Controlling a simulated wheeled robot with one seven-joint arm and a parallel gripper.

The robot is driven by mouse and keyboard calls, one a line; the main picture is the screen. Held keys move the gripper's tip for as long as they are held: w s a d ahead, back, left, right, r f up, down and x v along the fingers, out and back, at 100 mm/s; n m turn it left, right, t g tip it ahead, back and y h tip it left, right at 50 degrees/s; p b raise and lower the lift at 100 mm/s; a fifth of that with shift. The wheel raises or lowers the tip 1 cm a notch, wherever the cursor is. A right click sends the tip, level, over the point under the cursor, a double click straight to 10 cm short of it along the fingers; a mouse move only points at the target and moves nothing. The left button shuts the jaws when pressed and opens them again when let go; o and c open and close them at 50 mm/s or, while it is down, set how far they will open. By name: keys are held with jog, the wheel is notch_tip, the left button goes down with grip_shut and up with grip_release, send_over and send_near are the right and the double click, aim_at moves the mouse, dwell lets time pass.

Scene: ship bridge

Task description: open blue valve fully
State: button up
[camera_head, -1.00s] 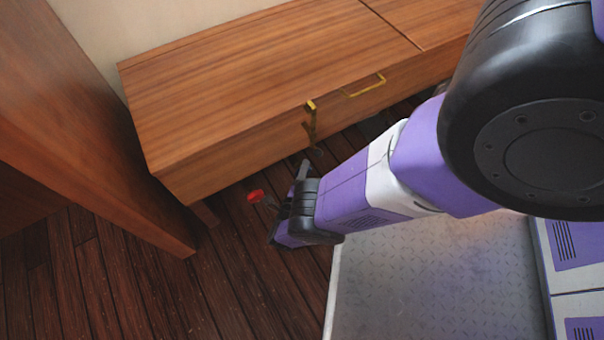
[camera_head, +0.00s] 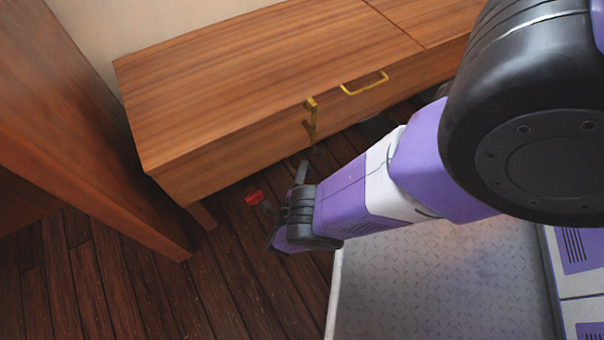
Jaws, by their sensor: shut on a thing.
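No blue valve can be made out in the head view. My gripper (camera_head: 279,212) is low over the dark floor, in front of the wooden cabinet, with its tips pointing away from the camera. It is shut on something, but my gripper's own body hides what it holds. A small red knob or handle (camera_head: 254,197) on a thin dark stem shows just left of my gripper. I cannot tell whether my gripper touches that stem.
A long wooden cabinet (camera_head: 240,90) stands behind my gripper, with a yellow latch (camera_head: 311,118) and a yellow handle (camera_head: 365,84) on its front. A wooden panel (camera_head: 75,130) rises at the left. Dark plank floor (camera_head: 130,285) is open at the lower left.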

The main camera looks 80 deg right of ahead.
jog(key=o, duration=1.3)
jog(key=a, duration=0.7)
jog(key=shift+w+a+r+p, duration=0.3)
jog(key=shift+a+p, duration=0.05)
jog(key=shift+p, duration=0.05)
